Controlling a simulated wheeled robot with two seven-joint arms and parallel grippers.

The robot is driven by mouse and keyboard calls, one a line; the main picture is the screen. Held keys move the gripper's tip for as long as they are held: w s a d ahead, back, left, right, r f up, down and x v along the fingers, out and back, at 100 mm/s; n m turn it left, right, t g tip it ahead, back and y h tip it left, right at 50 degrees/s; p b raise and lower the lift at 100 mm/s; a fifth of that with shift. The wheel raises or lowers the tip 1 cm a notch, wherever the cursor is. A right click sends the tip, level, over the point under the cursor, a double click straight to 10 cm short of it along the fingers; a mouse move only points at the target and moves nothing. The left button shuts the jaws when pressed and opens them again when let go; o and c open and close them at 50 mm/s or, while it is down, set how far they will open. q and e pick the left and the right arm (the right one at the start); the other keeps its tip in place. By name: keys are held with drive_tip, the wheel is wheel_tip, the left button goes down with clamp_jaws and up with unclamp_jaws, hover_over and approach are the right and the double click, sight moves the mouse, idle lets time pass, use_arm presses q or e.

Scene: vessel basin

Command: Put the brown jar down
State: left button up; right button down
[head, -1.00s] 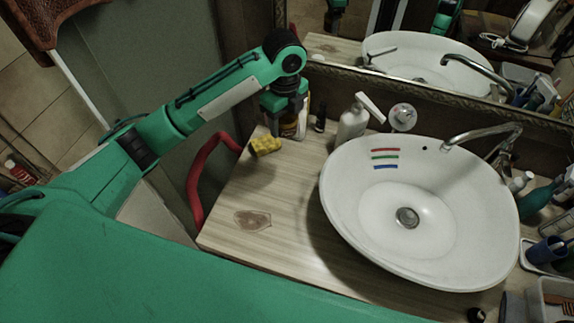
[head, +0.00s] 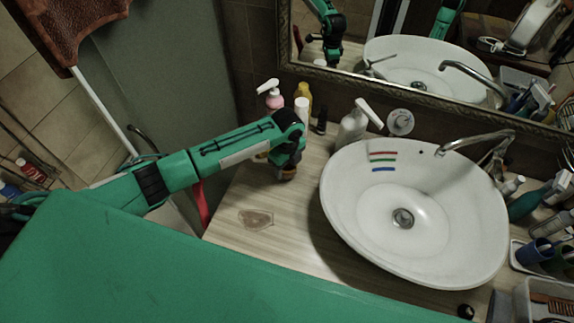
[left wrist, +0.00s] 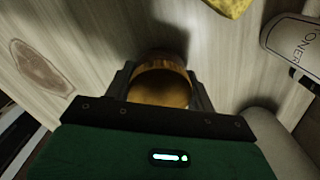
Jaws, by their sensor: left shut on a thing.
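The brown jar (left wrist: 160,85) is between the fingers of my left gripper (left wrist: 160,92) in the left wrist view, seen from above with its round amber top showing. In the head view my left gripper (head: 287,166) is over the left part of the wooden counter (head: 300,235), and only a small brown bit of the jar (head: 287,174) shows under it. The gripper is shut on the jar. I cannot tell whether the jar's base touches the counter. My right gripper is not in view.
Pink (head: 273,100), yellow (head: 303,92) and white (head: 301,110) bottles stand behind the gripper. A white pump bottle (head: 351,128) and the basin (head: 350,205) are to the right. A yellow sponge (left wrist: 230,5) lies close by. The counter around the brown stain (head: 255,219) is clear.

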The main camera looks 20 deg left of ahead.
use_arm(q)
drive_tip(key=shift+f, duration=0.65)
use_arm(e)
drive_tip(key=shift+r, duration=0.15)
use_arm(q)
drive_tip(key=o, duration=0.6)
drive_tip(key=shift+f, duration=0.15)
drive_tip(key=o, duration=0.4)
drive_tip(key=shift+c, duration=0.2)
drive_tip(key=shift+o, duration=0.5)
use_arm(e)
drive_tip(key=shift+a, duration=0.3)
use_arm(q)
wheel_tip(320, 180, up, 12)
drive_tip(key=b, duration=0.2)
drive_tip(key=shift+r+b, duration=0.2)
drive_tip(key=shift+b, duration=0.2)
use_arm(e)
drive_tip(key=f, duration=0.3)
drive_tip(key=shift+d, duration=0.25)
